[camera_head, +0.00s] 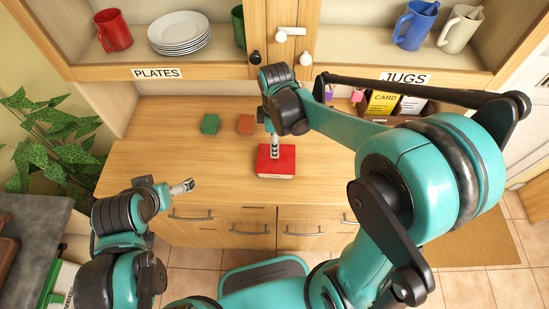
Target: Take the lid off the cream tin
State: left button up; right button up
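A flat red box-like thing (277,165) lies on the wooden counter, with a small pale mark on its front; I cannot tell whether it is a tin or has a lid. No cream-coloured tin can be made out. My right gripper (275,153) points down at the red thing's top, touching it or just above it; its fingers are too small to read.
A green block (210,124) and an orange-brown block (246,124) stand behind the red thing. A yellow card box (382,103) stands at the back right, partly behind my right arm. Shelves above hold plates (180,32) and jugs (415,27). The counter's left part is clear.

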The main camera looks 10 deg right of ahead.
notch_tip(320, 180, down, 5)
jog(key=shift+s+d+f+b, duration=0.1)
jog(key=shift+s+d+b, duration=0.05)
jog(key=shift+b, duration=0.8)
grip_shut()
jog(key=shift+r, duration=0.2)
